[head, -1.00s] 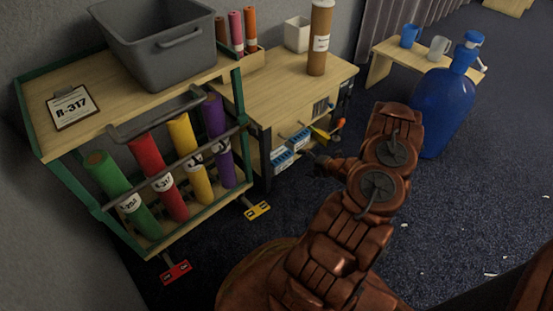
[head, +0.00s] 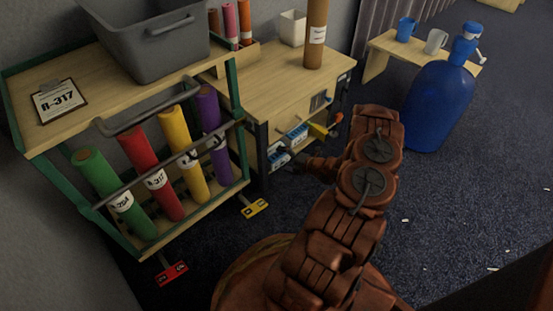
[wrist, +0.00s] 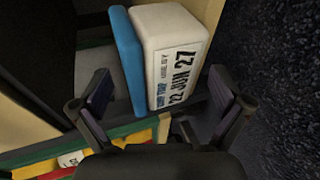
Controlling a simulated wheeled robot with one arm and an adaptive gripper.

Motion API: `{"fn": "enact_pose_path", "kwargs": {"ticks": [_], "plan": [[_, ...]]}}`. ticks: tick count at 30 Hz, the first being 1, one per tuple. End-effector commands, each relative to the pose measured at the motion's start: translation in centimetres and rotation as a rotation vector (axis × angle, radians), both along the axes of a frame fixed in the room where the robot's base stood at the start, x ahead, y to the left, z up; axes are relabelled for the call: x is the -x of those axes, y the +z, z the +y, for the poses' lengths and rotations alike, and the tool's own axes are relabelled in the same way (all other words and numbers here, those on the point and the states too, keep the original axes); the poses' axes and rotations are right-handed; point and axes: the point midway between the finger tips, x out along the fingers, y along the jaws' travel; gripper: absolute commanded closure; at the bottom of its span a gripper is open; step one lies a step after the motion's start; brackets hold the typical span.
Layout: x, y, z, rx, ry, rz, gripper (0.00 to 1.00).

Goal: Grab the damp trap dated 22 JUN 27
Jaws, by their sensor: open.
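The damp trap (wrist: 170,45) fills the top middle of the wrist view. It is a white block with a blue side, and its label reads "22 JUN 27". My gripper (wrist: 160,76) is open and empty, with one finger to each side in the picture and the trap between and beyond them. In the head view my gripper (head: 298,160) is at the low open shelf of the wooden bench, beside the small blue-and-white packs (head: 297,133). Their dates are too small to read there.
A green-framed cart (head: 240,140) with coloured tubes stands left of the bench (head: 275,75). Orange and yellow tools (head: 322,128) stick out from the bench shelf. A blue bottle (head: 440,105) stands at right on open dark carpet.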

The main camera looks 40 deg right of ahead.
Motion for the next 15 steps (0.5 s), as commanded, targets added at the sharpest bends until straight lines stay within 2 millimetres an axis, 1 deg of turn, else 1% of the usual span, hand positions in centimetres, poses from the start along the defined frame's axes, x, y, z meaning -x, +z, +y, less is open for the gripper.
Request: {"fn": "enact_pose_path", "kwargs": {"ticks": [3,9,15], "plan": [[-0.47,-0.20,0.06,0.000,-0.001,0.000,0.00],[-0.47,-0.15,0.05,-0.001,-0.001,0.000,0.00],[-0.47,-0.15,0.05,-0.001,-0.001,0.000,0.21]]}}
